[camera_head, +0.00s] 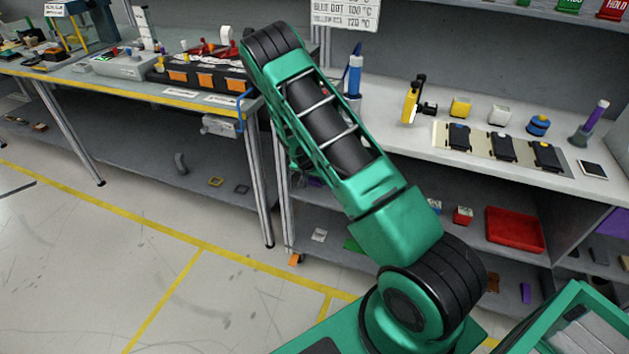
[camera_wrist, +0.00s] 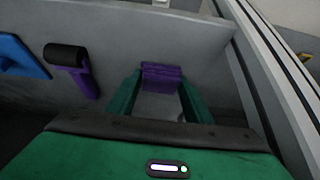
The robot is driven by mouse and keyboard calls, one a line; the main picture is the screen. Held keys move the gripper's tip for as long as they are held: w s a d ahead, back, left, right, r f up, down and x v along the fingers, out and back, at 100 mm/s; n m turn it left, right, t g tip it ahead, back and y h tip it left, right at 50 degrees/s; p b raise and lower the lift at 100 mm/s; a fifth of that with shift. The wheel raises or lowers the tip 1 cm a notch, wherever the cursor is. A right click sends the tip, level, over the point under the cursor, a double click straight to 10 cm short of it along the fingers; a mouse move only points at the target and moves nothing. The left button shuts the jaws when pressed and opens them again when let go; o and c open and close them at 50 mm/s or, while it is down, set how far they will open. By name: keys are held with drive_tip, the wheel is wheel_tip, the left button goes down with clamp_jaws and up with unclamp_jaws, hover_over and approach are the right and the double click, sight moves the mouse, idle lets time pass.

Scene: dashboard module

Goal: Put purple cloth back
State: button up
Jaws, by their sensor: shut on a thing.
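In the wrist view, my gripper (camera_wrist: 161,88) has its two green fingers on either side of a small folded purple cloth (camera_wrist: 162,72) and is shut on it. The cloth is at the fingertips, in front of a grey panel (camera_wrist: 150,35). I cannot tell whether the cloth touches the panel. In the head view, my green arm crosses the middle, and the gripper and held cloth cannot be made out behind it.
Left of the gripper are a purple tool with a black roller (camera_wrist: 72,65) and a blue tool (camera_wrist: 22,55). The right bench (camera_head: 400,135) bears small blocks and black devices. A red tray (camera_head: 515,230) is on its lower shelf. Floor at left is clear.

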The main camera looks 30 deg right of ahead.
drive_tip(key=shift+f, duration=0.2)
drive_tip(key=o, duration=1.1)
drive_tip(key=v, duration=1.2)
drive_tip(key=shift+s, duration=0.15)
